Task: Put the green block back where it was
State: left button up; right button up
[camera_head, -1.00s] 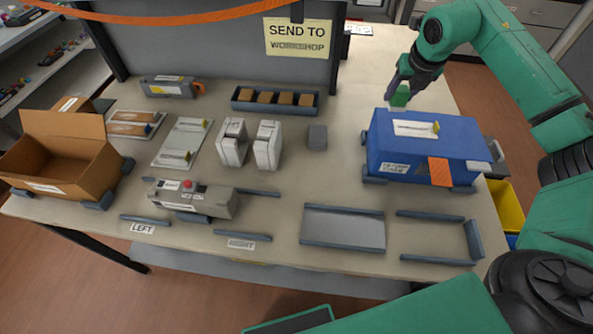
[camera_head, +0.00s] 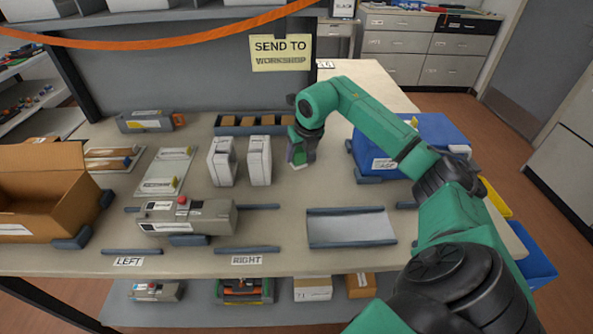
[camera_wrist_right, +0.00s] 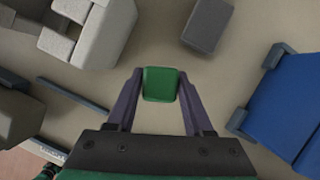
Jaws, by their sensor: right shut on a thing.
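My right gripper (camera_head: 300,158) reaches in from the right over the table, just right of the two white upright units. In the right wrist view, its two fingers (camera_wrist_right: 161,100) are closed on the green block (camera_wrist_right: 161,84), one on each side. The block also shows as a small green patch (camera_head: 299,158) at the fingertips in the head view. A small grey block (camera_wrist_right: 207,24) stands on the table beyond the fingers in the wrist view; in the head view the gripper mostly hides that spot. My left gripper is out of view.
Two white units (camera_head: 258,160) stand left of the gripper. A blue case (camera_head: 435,135) is at right, partly behind my arm. A black tray (camera_head: 225,131) of brown blocks lies behind. A grey machine (camera_head: 210,220) and framed plate (camera_head: 350,228) are in front.

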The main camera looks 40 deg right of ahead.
aim_at(300, 164)
notch_tip(300, 164, down, 6)
jog(key=shift+r+p, duration=0.2)
jog(key=shift+p, duration=0.15)
jog(key=shift+f, duration=0.3)
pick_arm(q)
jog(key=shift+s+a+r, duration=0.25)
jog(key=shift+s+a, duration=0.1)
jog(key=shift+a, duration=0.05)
pick_arm(e)
jog(key=o, duration=1.2)
jog(key=shift+r, duration=0.2)
pick_arm(q)
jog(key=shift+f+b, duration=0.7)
jog(key=shift+b, duration=0.2)
pick_arm(e)
jog(key=v, duration=1.2)
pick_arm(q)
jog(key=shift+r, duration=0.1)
